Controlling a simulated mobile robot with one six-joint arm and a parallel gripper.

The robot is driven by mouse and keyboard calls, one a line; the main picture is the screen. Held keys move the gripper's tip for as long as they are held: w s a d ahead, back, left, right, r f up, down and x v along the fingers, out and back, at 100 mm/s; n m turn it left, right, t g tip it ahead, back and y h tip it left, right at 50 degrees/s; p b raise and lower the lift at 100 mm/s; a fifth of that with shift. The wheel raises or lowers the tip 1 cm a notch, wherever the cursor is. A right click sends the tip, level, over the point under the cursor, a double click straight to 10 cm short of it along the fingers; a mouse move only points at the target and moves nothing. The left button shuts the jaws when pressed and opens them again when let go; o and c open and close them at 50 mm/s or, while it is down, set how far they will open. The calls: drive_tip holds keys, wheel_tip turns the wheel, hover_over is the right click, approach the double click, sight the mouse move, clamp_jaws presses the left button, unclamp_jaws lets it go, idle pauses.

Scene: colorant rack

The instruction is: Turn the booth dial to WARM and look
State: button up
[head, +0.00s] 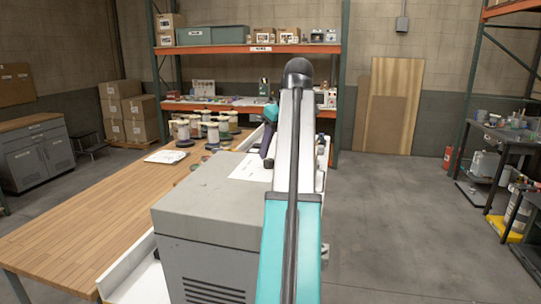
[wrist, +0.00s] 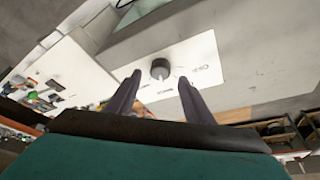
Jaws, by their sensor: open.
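The grey booth (head: 205,200), a box with vents on its near side, stands beside the wooden table in the head view. Its white label plate (head: 250,168) is partly hidden by my arm. In the wrist view the plate (wrist: 206,55) carries a small dark round dial (wrist: 160,69) with short printed labels around it. The labels are too small to read surely, and I cannot tell the dial's setting. My gripper (wrist: 159,77) is open, its two dark fingers apart on either side of the dial in the picture. I cannot tell whether they touch it. A dark finger shows in the head view (head: 267,140).
The wooden table (head: 90,215) holds several spools (head: 183,132) and a white sheet (head: 166,157). A shelf rack (head: 250,49) with boxes stands behind. Floor is open at right (head: 390,230), with a dark workbench (head: 505,130) beyond.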

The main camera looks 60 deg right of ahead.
sight(269, 160)
drive_tip(key=shift+p+x, duration=0.35)
drive_tip(key=shift+x, duration=1.55)
drive_tip(key=shift+a, duration=0.1)
drive_tip(key=c, duration=1)
